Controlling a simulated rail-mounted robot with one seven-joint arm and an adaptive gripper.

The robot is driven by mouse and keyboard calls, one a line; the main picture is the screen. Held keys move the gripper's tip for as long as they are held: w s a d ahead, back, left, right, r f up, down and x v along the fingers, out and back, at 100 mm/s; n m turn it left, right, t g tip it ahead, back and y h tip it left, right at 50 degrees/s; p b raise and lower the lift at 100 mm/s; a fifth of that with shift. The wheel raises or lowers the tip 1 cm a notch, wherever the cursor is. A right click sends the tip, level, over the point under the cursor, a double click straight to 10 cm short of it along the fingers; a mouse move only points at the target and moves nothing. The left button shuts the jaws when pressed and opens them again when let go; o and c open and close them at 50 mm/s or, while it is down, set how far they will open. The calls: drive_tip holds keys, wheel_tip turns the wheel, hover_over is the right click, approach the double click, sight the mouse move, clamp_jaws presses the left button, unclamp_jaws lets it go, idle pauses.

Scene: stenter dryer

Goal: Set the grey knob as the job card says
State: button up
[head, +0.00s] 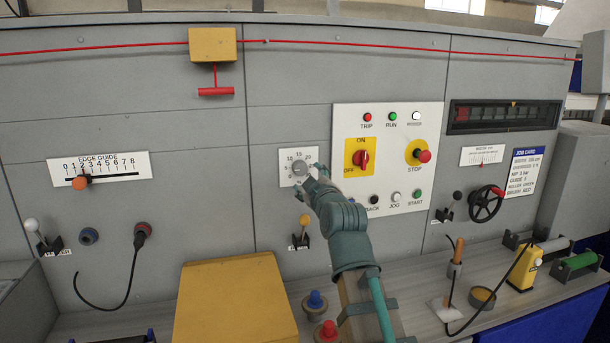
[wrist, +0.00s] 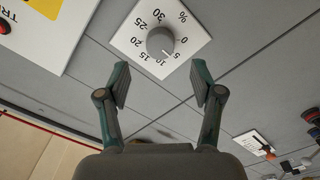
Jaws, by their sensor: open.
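The grey knob (head: 299,169) sits on a white dial plate on the grey panel. In the head view my gripper (head: 311,183) is at the dial's lower right. The job card (head: 525,172) hangs at the right; it lists an overfeed percentage, too small to read surely.
Right of the dial is a white control plate (head: 388,155) with a red switch, stop button and lamps. Below it is a yellow-handled lever (head: 301,233). A yellow box (head: 235,300) and red and blue knobs stand in front.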

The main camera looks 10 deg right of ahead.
drive_tip(key=s, duration=0.5)
drive_tip(key=shift+s+d, duration=0.15)
drive_tip(key=shift+s, duration=0.05)
